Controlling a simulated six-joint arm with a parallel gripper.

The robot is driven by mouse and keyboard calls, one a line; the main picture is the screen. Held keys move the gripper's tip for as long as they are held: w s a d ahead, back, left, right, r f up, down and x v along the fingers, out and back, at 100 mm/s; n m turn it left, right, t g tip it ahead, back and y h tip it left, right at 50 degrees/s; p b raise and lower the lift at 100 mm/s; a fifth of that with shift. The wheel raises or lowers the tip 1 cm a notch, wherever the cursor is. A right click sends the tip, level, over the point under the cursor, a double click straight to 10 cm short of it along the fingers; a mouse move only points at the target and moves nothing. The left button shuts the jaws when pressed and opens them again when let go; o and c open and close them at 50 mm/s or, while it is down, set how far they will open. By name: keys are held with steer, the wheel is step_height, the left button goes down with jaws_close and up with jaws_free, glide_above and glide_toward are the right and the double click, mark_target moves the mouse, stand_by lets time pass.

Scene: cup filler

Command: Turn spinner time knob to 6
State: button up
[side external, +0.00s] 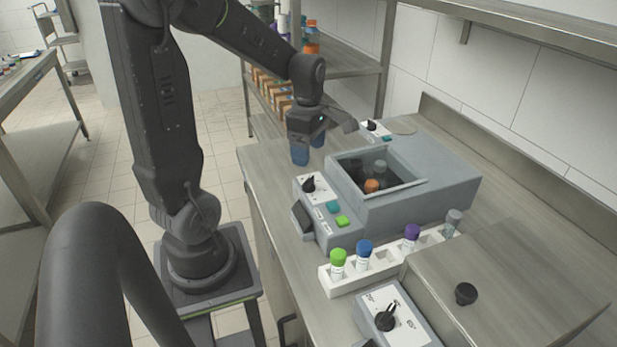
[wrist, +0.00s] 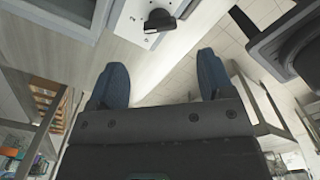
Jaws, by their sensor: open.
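My gripper (side external: 310,146) is open and empty, its blue fingers pointing down above the counter, beyond the grey machine's control panel. In the wrist view the two fingers (wrist: 162,78) stand wide apart. A black knob (side external: 309,184) sits on a white plate on that panel, nearest my gripper's left. A black knob on a white plate (wrist: 160,20) shows at the top of the wrist view, ahead of the fingers and apart from them. Other black knobs are at the back (side external: 372,126) and on the front unit (side external: 387,317). Their markings are too small to read.
The grey machine (side external: 450,172) has an open-looking top window with vials inside. A white rack (side external: 377,268) holds several capped vials. A lidded box (side external: 520,275) fills the front right. Shelves stand behind my gripper.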

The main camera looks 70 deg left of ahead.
mark_target(309, 180)
step_height(309, 180, down, 8)
steer(key=shift+f, duration=0.2)
steer(key=c, duration=0.9)
